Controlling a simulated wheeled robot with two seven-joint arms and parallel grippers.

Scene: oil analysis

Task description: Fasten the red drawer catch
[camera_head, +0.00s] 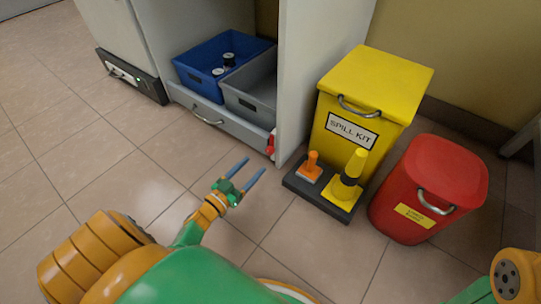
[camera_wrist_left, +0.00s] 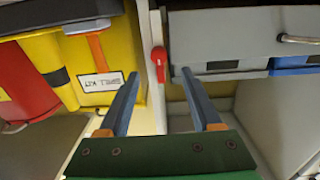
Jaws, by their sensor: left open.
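The red drawer catch (camera_head: 271,143) is at the right end of the low grey drawer front (camera_head: 235,130), beside the cabinet's side panel. In the left wrist view the red catch (camera_wrist_left: 159,60) shows as a small lever with a rounded end, between the two fingers in the picture. My left gripper (camera_head: 254,165) is open and empty, with its blue fingers pointing toward the catch. A gap shows between the fingers and the catch in the head view. The exact distance is hard to tell. My right gripper is out of view.
A blue crate (camera_head: 190,73) with dark round items and a grey crate (camera_head: 240,104) sit behind the drawer front. A yellow spill kit bin (camera_head: 395,75), a black tray (camera_head: 330,205) and a red bin (camera_head: 425,185) stand at right. Floor left of my arm is clear.

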